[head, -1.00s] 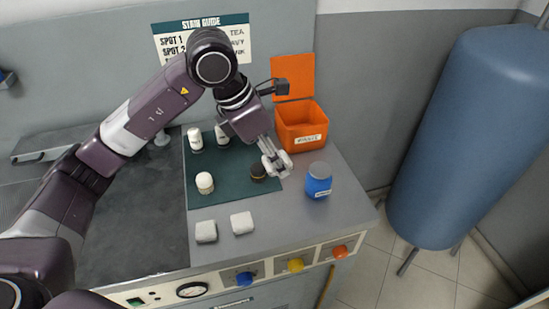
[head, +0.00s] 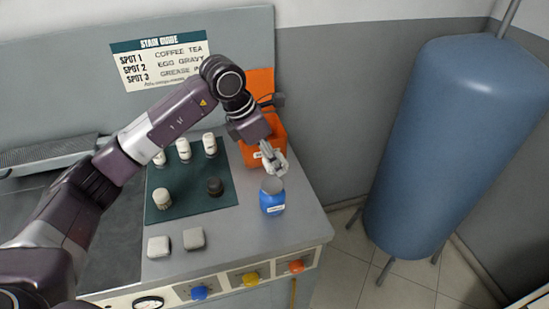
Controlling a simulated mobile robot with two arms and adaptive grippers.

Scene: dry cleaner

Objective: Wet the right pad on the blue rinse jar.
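Two pale pads lie side by side near the front of the counter, the left pad (head: 159,246) and the right pad (head: 194,239). The blue rinse jar (head: 272,203) stands upright at the right of the counter, with a grey top (head: 272,185). My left gripper (head: 275,170) is just above and behind the jar's top, pointing down. Its fingers look apart with nothing between them. Whether they touch the jar cannot be told. My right gripper is not in view.
A green mat (head: 185,202) holds several white-capped bottles and one dark-topped one (head: 215,187). An orange bin (head: 250,155) with a raised lid stands behind my gripper. Coloured knobs line the counter front. A large blue tank (head: 430,150) stands at the right.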

